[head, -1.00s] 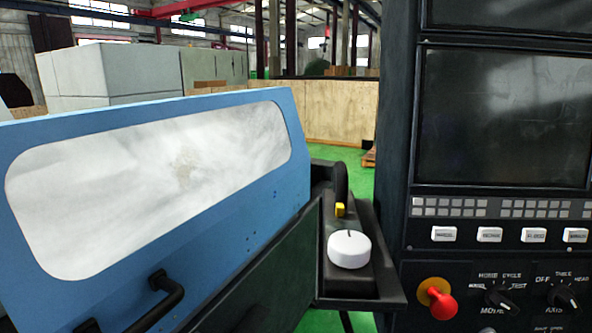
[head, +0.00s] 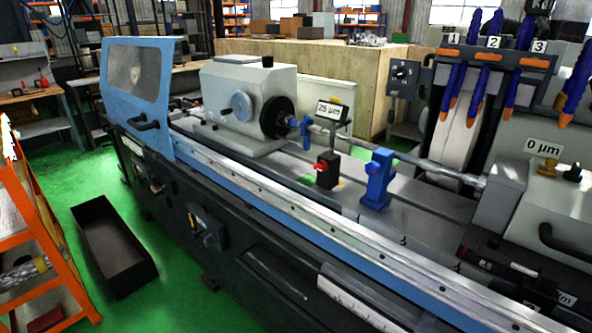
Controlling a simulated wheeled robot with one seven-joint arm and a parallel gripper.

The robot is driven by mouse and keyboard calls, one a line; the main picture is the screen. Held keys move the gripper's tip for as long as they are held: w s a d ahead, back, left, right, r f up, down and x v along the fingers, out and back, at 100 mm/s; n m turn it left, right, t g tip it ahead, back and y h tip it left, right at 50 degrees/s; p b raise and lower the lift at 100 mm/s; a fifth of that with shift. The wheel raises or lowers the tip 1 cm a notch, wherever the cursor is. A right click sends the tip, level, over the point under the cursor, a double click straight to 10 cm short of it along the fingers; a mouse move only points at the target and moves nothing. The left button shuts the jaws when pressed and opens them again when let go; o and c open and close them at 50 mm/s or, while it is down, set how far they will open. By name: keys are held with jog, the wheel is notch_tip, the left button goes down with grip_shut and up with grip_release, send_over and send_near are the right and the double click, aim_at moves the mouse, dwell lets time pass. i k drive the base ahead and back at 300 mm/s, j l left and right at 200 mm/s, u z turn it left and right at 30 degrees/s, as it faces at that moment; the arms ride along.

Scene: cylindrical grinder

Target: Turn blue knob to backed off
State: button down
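A blue steady-rest-like stand (head: 377,182) stands upright on the grinder's bed, right of centre, with a rounded top beside the long workpiece bar (head: 400,155). A smaller blue part (head: 306,133) sits at the left end of the bar, near the black chuck (head: 277,117). A pale blue-grey round disc (head: 240,106) is on the front of the headstock. I cannot tell from this view which of these is the blue knob or how it is set. My gripper is not in view.
A blue splash guard (head: 139,95) stands at the left end of the bed. A red-and-black block (head: 327,169) stands under a "25 µm" display (head: 331,112). Blue coolant hoses hang over the grinding wheel (head: 452,135).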

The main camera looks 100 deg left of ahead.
aim_at(372, 168)
jog(key=u, duration=2.7)
